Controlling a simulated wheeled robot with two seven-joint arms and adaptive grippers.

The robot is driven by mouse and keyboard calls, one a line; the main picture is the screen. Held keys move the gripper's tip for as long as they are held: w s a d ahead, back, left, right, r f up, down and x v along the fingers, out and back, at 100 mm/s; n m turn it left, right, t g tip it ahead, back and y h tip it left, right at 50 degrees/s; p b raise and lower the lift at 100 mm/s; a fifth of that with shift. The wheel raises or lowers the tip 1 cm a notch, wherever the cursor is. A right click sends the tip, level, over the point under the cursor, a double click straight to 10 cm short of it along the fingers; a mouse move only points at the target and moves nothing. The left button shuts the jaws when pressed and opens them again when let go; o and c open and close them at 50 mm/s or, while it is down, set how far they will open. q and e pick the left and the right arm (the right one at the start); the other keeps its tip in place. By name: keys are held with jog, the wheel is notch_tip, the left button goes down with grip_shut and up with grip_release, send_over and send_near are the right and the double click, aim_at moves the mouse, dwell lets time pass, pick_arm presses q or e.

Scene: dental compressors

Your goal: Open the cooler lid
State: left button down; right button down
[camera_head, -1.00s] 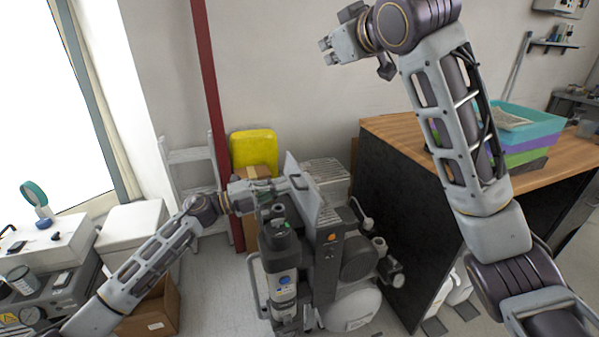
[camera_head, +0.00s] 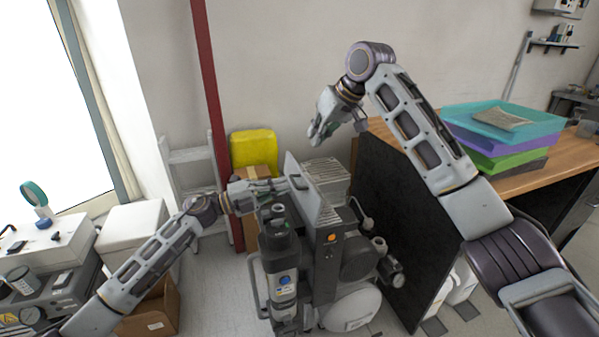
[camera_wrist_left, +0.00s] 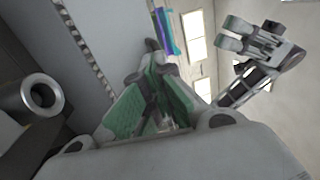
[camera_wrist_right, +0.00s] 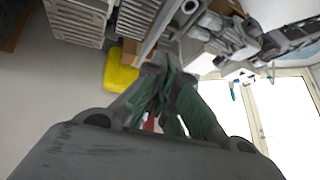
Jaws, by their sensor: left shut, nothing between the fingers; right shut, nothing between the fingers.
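The cooler lid appears to be the flat grey panel (camera_head: 306,196) with a dark handle, standing steeply raised on top of the grey compressor unit (camera_head: 328,262). My left gripper (camera_head: 284,187) is shut and empty beside the panel's left face, near the handle; I cannot tell whether it touches. In the left wrist view its green-padded fingers (camera_wrist_left: 150,90) are together, with a large grey surface (camera_wrist_left: 105,35) close by. My right gripper (camera_head: 314,136) is shut and empty, above and behind the panel, pointing down. Its closed fingers also show in the right wrist view (camera_wrist_right: 163,75).
A wooden-topped bench (camera_head: 545,160) with a dark side panel stands right of the compressor, carrying stacked coloured trays (camera_head: 505,140). A yellow container (camera_head: 254,148) sits on a cardboard box behind. A white box (camera_head: 133,222) and open carton (camera_head: 155,308) are at left.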

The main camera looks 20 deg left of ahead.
aim_at(293, 181)
jog(key=s+f+g, duration=0.1)
jog(key=s+f+m+g, duration=0.1)
jog(key=s, duration=0.1)
jog(key=shift+d, duration=0.4)
jog(key=shift+x, duration=4.95)
jog(key=shift+s, duration=0.1)
jog(key=shift+s+a+f, duration=0.1)
jog(key=shift+s+a+f, duration=0.2)
jog(key=shift+s+a, duration=0.25)
jog(key=shift+a, duration=0.15)
